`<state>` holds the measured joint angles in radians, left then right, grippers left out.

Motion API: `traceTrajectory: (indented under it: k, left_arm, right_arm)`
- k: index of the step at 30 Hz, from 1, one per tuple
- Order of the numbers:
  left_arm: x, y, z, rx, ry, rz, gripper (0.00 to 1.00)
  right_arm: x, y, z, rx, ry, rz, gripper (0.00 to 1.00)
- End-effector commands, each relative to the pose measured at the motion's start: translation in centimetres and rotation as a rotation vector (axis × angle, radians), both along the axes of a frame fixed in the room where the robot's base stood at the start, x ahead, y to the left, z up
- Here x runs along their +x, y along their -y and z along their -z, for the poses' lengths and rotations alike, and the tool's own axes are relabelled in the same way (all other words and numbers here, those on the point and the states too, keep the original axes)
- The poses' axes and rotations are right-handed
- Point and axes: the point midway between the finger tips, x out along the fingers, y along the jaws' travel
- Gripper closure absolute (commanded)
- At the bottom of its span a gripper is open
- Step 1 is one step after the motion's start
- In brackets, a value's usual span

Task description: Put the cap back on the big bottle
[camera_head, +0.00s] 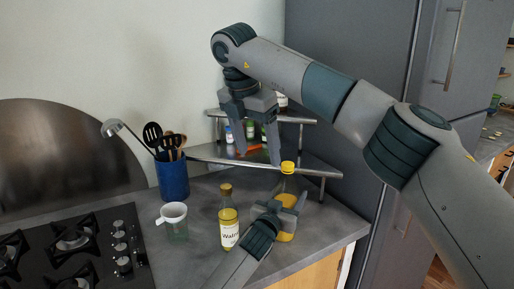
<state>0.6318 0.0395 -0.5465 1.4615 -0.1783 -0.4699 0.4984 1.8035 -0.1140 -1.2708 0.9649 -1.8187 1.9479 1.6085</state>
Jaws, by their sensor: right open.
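The big bottle (285,236), clear with yellow-orange contents, stands upright near the counter's right front edge. The yellow cap (287,167) shows at the top of its neck; whether it is seated or loose I cannot tell. My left gripper (281,202) is at the bottle's middle and hides part of it; I cannot tell whether its fingers press on the bottle. My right gripper (258,160) points down, open and empty, above and to the left of the cap. Its right fingertip appears close to the cap in the picture.
A labelled oil bottle (228,228) stands left of the big bottle. A small cup with a white funnel-like top (174,217), a blue utensil holder (173,180) and a gas hob (75,245) are further left. A metal-edged shelf (240,164) with jars stands behind.

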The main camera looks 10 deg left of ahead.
Motion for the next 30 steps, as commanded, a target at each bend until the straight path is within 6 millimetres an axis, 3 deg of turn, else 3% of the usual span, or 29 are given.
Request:
traceTrajectory:
  k: [4,5,7,20,30]
  left_arm:
    - [0.0,0.0,0.1,0.001,-0.001,0.0,1.0]
    - [0.0,0.0,0.1,0.001,-0.001,0.0,0.36]
    - [0.0,0.0,0.1,0.0,-0.001,0.0,0.22]
    - [-0.3,-0.1,0.1,0.0,0.0,0.0,0.22]
    - [-3.1,-1.2,0.2,0.0,0.0,0.0,0.22]
  right_arm:
    - [0.0,0.0,0.0,0.0,0.0,0.0,0.3]
    - [0.0,0.0,0.0,0.0,0.0,0.0,0.3]
    - [0.0,0.0,0.0,0.0,0.0,0.0,0.3]
    - [0.0,0.0,0.1,0.0,0.0,0.0,0.3]
    - [0.0,0.0,0.7,0.0,0.0,-0.001,0.3]
